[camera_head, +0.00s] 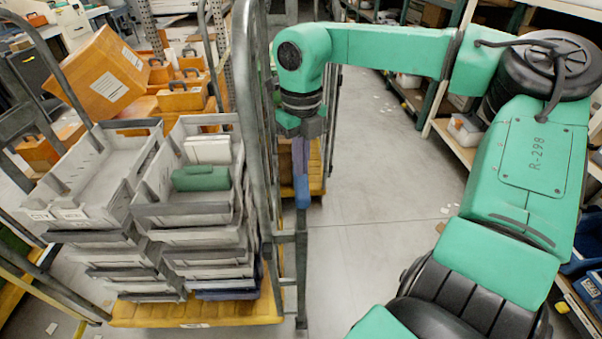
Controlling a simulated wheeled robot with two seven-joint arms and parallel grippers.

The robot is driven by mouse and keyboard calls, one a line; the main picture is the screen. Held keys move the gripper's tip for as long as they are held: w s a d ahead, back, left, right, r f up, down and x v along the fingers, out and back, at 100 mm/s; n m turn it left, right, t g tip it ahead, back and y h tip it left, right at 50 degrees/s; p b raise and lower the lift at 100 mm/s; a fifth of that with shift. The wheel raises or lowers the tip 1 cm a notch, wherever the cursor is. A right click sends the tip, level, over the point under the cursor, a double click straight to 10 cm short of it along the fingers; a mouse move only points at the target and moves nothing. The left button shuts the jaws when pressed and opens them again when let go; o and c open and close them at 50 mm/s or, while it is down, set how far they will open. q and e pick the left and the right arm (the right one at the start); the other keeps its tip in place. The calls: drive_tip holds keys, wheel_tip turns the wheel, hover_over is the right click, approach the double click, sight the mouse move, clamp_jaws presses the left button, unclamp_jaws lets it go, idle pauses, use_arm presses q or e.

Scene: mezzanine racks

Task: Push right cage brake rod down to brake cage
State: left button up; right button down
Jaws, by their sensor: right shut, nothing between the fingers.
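The roll cage (262,150) stands left of centre, with grey tube uprights and a yellow base (200,313). A narrow upright rod with a blue part (302,192) stands at the cage's right side; it appears to be the brake rod. My right gripper (302,136) points down directly above this rod, shut with nothing between its fingers. The fingertips and the rod's top overlap in the picture, so I cannot tell whether they touch. My left gripper is not in view.
Stacked grey crates (150,212) fill the cage, with a green folded item (201,178) in one. Another yellow-based cage is behind the rod.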

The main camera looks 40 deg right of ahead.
sight(301, 179)
drive_tip(key=shift+f, duration=0.15)
drive_tip(key=shift+f+b, duration=3)
drive_tip(key=shift+f, duration=0.45)
wheel_tip(301, 179, up, 7)
drive_tip(key=p, duration=0.5)
drive_tip(key=shift+r, duration=0.2)
drive_tip(key=shift+f, duration=0.1)
